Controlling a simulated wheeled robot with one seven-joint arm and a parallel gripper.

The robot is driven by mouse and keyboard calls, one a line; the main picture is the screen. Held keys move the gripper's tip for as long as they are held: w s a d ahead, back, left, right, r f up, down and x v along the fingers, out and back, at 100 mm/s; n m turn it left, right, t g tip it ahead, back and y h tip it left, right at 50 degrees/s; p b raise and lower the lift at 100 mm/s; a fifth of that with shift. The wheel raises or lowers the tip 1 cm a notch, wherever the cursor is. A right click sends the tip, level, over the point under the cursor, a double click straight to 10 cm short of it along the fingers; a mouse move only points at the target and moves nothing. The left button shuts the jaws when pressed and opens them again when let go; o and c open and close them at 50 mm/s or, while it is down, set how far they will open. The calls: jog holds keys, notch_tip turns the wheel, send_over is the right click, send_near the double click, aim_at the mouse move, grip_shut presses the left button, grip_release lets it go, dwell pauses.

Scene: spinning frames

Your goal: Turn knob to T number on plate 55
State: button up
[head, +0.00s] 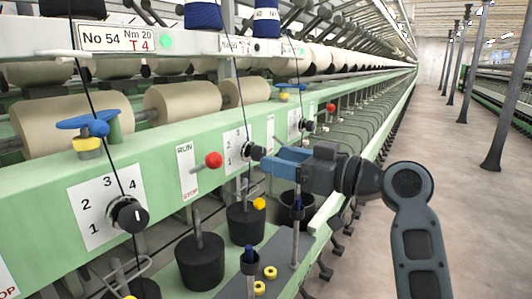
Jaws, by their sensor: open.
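A plate (118,38) at upper left reads "No 54, Nm 20, T 4". A second plate (236,46) farther along the rail is partly covered by a blue bobbin and thread, and its text is too small to read surely. Below it, a black knob (251,152) sits on a white numbered dial (234,149). My gripper (264,160) is open, its blue fingers just right of this knob; I cannot tell whether they touch it. The knob's pointer direction is unclear. A nearer black knob (129,215) sits on a dial (103,208) numbered 1 to 4.
Red-ball lever (211,160) on a RUN/STOP plate (187,171) stands left of the farther dial. Another dial (294,122) with a knob lies beyond. Black pots (201,262) and spindles stand below. The aisle floor (420,155) at right is clear, with dark posts.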

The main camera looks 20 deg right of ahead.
aim_at(262, 154)
jog(key=shift+p+x, duration=0.4)
jog(key=shift+x, duration=1.6)
jog(key=shift+c, duration=0.2)
jog(key=c, duration=1)
jog(key=shift+m, duration=0.4)
jog(key=m+p, duration=0.2)
jog(key=m, duration=0.3)
jog(key=shift+r+m+p, duration=0.15)
jog(key=shift+m+p, duration=0.15)
jog(key=m, duration=0.5)
jog(key=shift+p, duration=0.4)
jog(key=shift+m, duration=0.3)
